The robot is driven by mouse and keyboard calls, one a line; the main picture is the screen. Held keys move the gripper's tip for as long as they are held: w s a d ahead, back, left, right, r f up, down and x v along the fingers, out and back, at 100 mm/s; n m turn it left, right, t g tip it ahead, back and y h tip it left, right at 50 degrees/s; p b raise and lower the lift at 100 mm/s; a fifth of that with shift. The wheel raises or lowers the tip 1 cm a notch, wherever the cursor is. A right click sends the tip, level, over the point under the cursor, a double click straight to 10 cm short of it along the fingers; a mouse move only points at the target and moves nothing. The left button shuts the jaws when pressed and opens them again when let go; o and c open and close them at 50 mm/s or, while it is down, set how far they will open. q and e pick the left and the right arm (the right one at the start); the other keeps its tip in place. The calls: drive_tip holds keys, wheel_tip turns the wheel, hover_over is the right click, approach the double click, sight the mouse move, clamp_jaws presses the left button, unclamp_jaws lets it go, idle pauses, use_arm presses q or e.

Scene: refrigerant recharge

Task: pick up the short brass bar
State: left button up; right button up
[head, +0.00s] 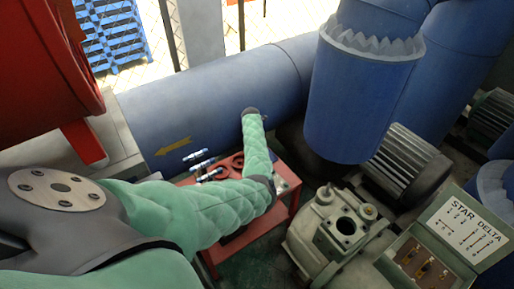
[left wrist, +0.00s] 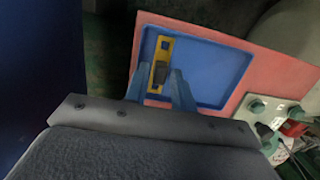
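In the left wrist view, a yellow brass bar (left wrist: 163,48) with holes lies in a shallow blue tray (left wrist: 212,62). My left gripper (left wrist: 159,72) is at the bar, with one blue finger on each side of it. The fingers look apart; whether they touch the bar cannot be told. A dark patch shows on the bar between the fingertips. My right gripper is not in view.
The table also holds a pale block with green knobs (left wrist: 272,112) right of the tray, and blue-handled items (head: 202,165) at its left. A pump (head: 335,232) and an open STAR DELTA terminal box (head: 440,245) stand at right. A big blue pipe (head: 205,100) runs behind.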

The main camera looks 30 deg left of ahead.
use_arm(q)
drive_tip(key=shift+f, duration=0.55)
clamp_jaws()
drive_tip(key=shift+r, duration=0.15)
